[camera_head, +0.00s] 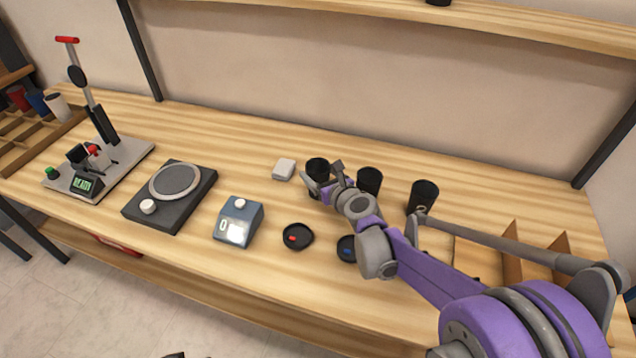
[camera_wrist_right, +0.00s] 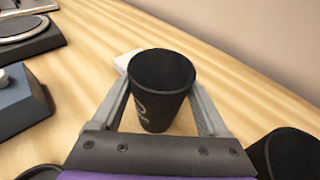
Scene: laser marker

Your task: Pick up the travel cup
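Three black travel cups stand upright in a row on the bench: the left cup (camera_head: 317,167), the middle cup (camera_head: 369,180) and the right cup (camera_head: 424,194). My right gripper (camera_head: 324,185) is at the left cup, with its fingers low on either side of it. In the right wrist view this cup (camera_wrist_right: 160,95), with pale lettering, stands between the spread fingers of the right gripper (camera_wrist_right: 162,105). A gap shows beside the right finger; contact on the left cannot be told. My left gripper is not in view.
The middle cup stands close to my right gripper and arm. Black lids with a red tab (camera_head: 298,237) and a blue tab (camera_head: 347,248) lie in front. A white block (camera_head: 284,169), blue-grey display box (camera_head: 238,221) and round-plate device (camera_head: 170,195) are to the left.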

